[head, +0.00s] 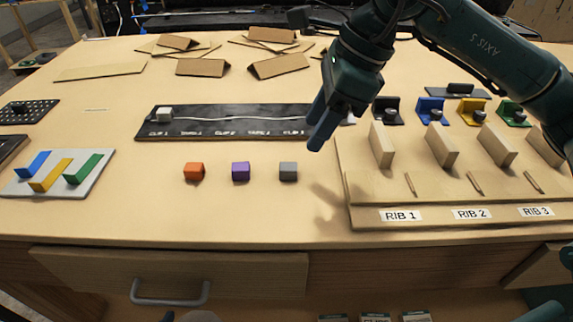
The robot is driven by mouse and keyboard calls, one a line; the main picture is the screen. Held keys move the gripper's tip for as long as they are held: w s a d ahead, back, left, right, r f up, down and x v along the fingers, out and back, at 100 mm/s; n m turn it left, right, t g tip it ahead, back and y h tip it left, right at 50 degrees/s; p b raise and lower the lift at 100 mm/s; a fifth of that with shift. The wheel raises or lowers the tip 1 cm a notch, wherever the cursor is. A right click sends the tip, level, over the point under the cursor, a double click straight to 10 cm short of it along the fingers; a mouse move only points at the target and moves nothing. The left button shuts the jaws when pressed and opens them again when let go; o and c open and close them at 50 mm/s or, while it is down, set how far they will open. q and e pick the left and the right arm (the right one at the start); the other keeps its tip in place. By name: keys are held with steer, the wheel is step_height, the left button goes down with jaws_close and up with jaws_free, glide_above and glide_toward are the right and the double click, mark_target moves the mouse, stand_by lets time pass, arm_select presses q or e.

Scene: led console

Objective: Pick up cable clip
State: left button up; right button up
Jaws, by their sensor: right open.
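Three small block-like pieces that look like cable clips lie in a row on the table: an orange one (194,172), a purple one (240,171) and a grey one (288,172). Behind them is a black board (190,131) with clip labels and a pale cable (235,117) along it. A whitish block (164,114) sits at the board's left end. My right gripper (318,122) hangs over the board's right end with blue fingers, open and empty, behind and right of the grey clip. It hides part of the board. My left gripper is not seen.
A wooden rack (365,216) with upright ribs stands at right, with coloured brackets (430,108) behind it. A white tray (55,186) with coloured bars is at left. Cardboard pieces (200,67) lie at the back. The table in front of the clips is clear.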

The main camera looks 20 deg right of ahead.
mark_target(287, 166)
steer(key=x, duration=0.9)
steer(key=shift+w+a+r+p, duration=0.1)
steer(key=shift+w+a+p, duration=0.15)
steer(key=shift+a+p, duration=0.1)
jaws_close()
